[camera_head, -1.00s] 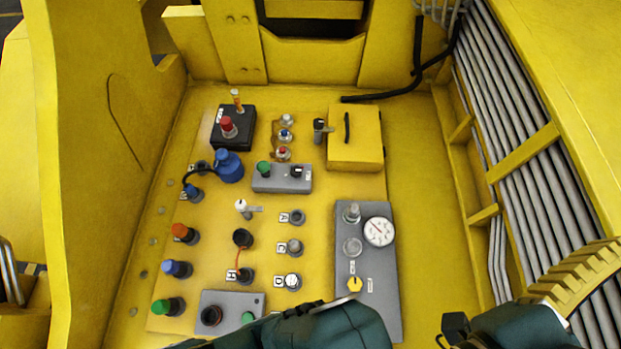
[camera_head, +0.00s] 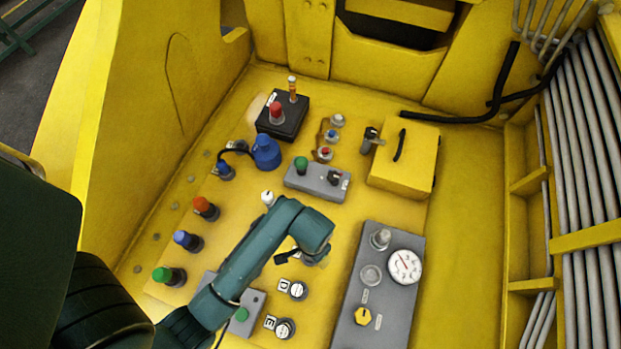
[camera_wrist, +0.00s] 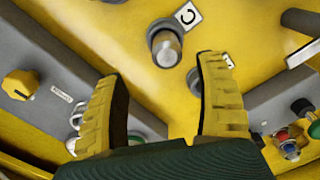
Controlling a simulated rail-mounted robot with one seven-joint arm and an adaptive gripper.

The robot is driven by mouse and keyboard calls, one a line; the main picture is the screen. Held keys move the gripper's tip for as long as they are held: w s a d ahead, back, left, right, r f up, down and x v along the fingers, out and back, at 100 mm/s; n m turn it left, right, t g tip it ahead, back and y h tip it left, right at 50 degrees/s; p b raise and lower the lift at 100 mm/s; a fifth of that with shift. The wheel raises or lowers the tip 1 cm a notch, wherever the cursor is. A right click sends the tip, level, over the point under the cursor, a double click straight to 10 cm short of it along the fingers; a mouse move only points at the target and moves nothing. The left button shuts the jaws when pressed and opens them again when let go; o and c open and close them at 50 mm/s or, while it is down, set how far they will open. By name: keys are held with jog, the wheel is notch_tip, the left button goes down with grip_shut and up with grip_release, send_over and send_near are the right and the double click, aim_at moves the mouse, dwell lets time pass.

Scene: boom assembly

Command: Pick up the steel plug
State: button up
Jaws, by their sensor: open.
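A short steel-grey plug (camera_wrist: 167,47) stands on the yellow panel beside a white tag marked C in the wrist view. It lies ahead of the gap between my fingertips, apart from them. My gripper (camera_wrist: 163,68) is open and empty, with yellow ribbed fingers. In the head view my green arm reaches over the panel and mostly hides the gripper and the C-tagged spot. Metal fittings (camera_head: 380,238) also stand on the grey gauge plate; I cannot tell for certain which part is the named steel plug.
The grey gauge plate (camera_head: 347,322) carries a gauge (camera_head: 404,266) and yellow knob (camera_head: 362,316). A yellow box (camera_head: 385,174), blue cap (camera_head: 266,152) and grey switch box (camera_head: 315,187) stand farther back. Coloured caps line the left. Yellow walls and grey pipes (camera_head: 590,170) enclose the panel.

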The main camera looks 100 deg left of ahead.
notch_tip(320, 180, down, 4)
jog(key=f, duration=0.4)
jog(key=shift+s+a, duration=0.25)
jog(key=shift+s, duration=0.1)
jog(key=shift+f, duration=0.55)
grip_shut()
